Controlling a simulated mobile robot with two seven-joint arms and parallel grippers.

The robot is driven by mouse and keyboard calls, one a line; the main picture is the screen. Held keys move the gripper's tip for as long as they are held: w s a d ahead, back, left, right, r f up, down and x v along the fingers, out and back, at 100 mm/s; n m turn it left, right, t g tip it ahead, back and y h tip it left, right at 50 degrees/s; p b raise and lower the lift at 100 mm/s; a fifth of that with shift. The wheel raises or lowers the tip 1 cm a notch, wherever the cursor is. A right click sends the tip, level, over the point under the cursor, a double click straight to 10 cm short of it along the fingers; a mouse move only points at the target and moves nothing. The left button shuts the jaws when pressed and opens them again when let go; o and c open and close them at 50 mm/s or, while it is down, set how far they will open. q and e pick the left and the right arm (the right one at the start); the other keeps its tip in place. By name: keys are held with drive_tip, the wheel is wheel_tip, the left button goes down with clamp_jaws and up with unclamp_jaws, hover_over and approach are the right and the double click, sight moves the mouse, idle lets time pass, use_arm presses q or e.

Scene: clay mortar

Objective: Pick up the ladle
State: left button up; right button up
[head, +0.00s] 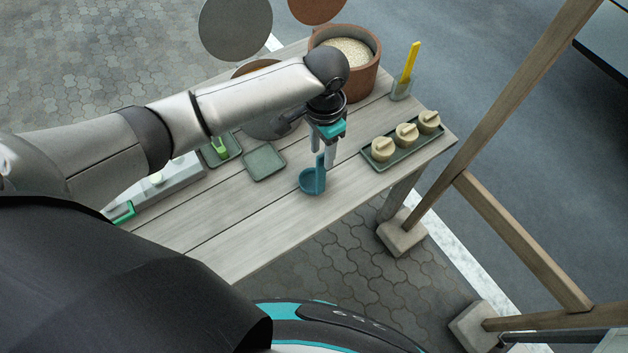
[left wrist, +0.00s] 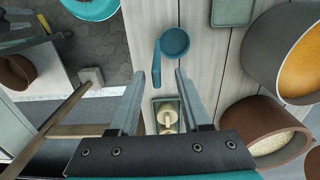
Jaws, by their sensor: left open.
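The ladle (head: 311,181) is a teal-blue cup with an upright handle, on the wooden table near its front edge. In the left wrist view the ladle (left wrist: 174,43) shows its round bowl from above, with the handle to its left. My left gripper (head: 328,155) reaches down over the table at the handle. In the left wrist view the fingers of my left gripper (left wrist: 160,74) are open, with the handle between their tips in the picture. I cannot tell whether they touch it. My right gripper is not identifiable in either view.
A dark tray (head: 372,165) with three lidded beige pots stands right of the ladle. Behind are a terracotta pot (head: 372,85) of grain and a holder (head: 401,88) with a yellow tool. A green dish (head: 264,162) lies to the left. The table's front left is clear; a wooden post (head: 500,100) rises at right.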

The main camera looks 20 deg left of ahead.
sight(321, 168)
use_arm(q)
drive_tip(key=shift+f, duration=0.55)
drive_tip(key=f, duration=0.5)
drive_tip(key=shift+s+d+b, duration=0.1)
drive_tip(key=shift+s+b, duration=0.15)
drive_tip(key=shift+b, duration=0.15)
use_arm(e)
drive_tip(key=shift+w+a+f, duration=0.1)
drive_tip(key=shift+w+f, duration=0.3)
drive_tip(key=shift+w, duration=0.45)
use_arm(q)
drive_tip(key=shift+c, duration=0.2)
use_arm(e)
drive_tip(key=shift+s, duration=0.1)
use_arm(q)
drive_tip(key=shift+c, duration=0.7)
clamp_jaws()
use_arm(e)
drive_tip(key=shift+s, duration=0.1)
